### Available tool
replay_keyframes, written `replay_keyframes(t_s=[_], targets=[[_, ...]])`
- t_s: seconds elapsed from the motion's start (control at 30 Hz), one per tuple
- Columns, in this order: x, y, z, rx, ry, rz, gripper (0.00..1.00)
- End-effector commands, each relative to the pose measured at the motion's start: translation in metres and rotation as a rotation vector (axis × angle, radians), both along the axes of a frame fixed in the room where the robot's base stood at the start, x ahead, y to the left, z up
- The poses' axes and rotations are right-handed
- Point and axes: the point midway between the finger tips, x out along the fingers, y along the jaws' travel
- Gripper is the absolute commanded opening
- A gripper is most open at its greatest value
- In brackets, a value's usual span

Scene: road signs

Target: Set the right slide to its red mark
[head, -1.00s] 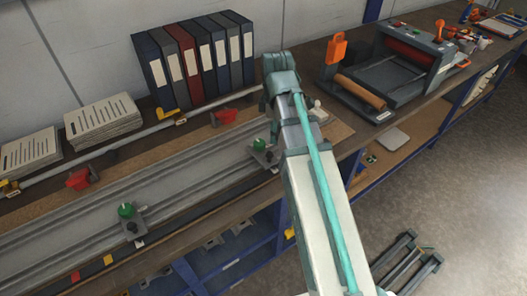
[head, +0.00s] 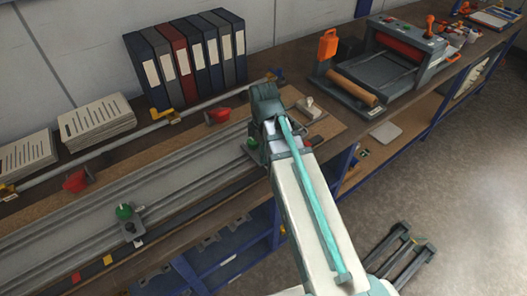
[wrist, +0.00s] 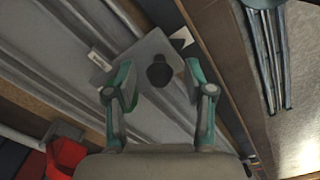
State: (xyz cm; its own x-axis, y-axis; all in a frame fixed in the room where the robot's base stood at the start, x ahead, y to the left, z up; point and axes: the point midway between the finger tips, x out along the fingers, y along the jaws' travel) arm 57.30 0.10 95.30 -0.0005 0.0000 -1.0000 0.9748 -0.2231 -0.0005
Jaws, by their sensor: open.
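The right slide (head: 252,144) shows in the head view as a green knob on a grey carriage on the rail, partly hidden by my arm. In the wrist view its plate (wrist: 151,105) lies below my gripper, with the dark knob (wrist: 160,72), a pale pointer and a small label. My gripper (wrist: 158,78) is open, with one finger on each side of the knob; I cannot tell whether either touches it. The left slide (head: 128,222) stands farther left. A red mark (head: 76,277) is on the rail's front edge at lower left.
A yellow mark (head: 107,260) is right of the red one. Red handles (head: 217,115) stand along the back of the rail. Binders (head: 185,60) and paper stacks (head: 95,123) line the wall. A press (head: 385,65) stands to the right.

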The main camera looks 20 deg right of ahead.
Motion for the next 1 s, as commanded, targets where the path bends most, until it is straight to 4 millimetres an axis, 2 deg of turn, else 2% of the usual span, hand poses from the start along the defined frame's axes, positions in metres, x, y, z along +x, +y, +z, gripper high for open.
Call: replay_keyframes(t_s=[0.2,0.53,0.83,0.87,1.0], targets=[[-0.0004,0.0000,-0.0114,0.000,0.000,0.000,0.53],[-0.0001,0.0000,-0.0130,0.000,-0.001,0.000,0.53],[-0.0003,0.0000,-0.0129,0.000,0.000,0.000,0.03],[-0.0003,0.0000,-0.0128,0.000,0.000,0.000,0.00],[-0.0003,0.0000,-0.0128,0.000,0.000,0.000,0.00]])
